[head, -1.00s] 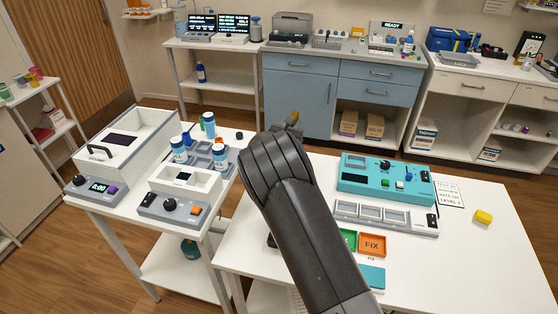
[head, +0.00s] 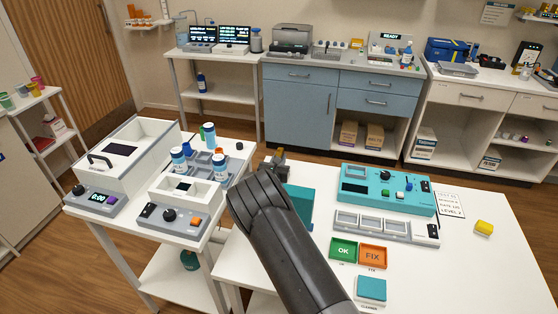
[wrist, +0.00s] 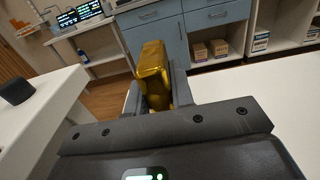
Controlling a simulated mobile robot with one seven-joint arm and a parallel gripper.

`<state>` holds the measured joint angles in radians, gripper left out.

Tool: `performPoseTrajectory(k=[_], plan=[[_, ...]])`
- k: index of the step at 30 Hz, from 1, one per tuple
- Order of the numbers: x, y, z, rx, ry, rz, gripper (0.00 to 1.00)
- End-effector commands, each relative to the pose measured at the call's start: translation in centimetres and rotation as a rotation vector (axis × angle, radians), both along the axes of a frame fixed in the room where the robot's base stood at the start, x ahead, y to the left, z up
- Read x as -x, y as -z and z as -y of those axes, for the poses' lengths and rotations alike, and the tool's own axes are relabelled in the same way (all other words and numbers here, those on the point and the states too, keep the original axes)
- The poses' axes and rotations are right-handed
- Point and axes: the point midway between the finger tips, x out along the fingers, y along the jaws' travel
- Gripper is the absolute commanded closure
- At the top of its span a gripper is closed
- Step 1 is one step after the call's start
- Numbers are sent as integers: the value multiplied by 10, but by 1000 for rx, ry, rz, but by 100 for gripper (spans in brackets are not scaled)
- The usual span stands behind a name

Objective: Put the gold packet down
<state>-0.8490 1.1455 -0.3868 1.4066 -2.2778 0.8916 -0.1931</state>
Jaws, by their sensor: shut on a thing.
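The gold packet (wrist: 154,68) stands between the two fingers of my gripper (wrist: 157,92) in the wrist view, gripped and upright or nearly so. In the head view my gripper (head: 279,158) is small and partly hidden by my own dark arm, and the packet can hardly be made out there. The gripper appears over the left back part of the front white table (head: 480,270), near a teal mat (head: 300,202). I cannot tell the exact height of the packet above the table.
A teal device (head: 385,188) and a grey tray (head: 385,226) lie right of my arm. Green OK (head: 343,250) and orange FIX (head: 372,256) tiles lie in front. A side table (head: 150,212) with bottles stands left. The table's front right is clear.

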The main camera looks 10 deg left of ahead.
Motion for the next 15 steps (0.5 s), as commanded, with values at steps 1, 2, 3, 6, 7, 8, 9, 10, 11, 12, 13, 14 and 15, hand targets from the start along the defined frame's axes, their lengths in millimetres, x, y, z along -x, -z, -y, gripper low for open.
performPoseTrajectory(k=[1, 2, 3, 6, 7, 8, 9, 10, 11, 12, 13, 14, 15], plan=[[0, 3, 0, -1, 0, 1, 100], [0, 3, 0, -1, 0, 2, 100], [0, 2, 0, -2, 0, 2, 100], [0, 2, 0, -2, 0, 2, 100], [0, 2, 0, -2, 0, 2, 100], [0, 3, 0, -1, 0, 1, 100], [0, 4, 0, -1, 0, 1, 100], [0, 5, 0, -1, 0, 1, 100], [0, 5, 0, -1, 0, 1, 77], [0, 4, 0, -1, 0, 1, 74], [0, 4, 0, -1, 0, 1, 71], [0, 4, 0, -1, 0, 1, 69], [0, 4, 0, -1, 0, 1, 66]])
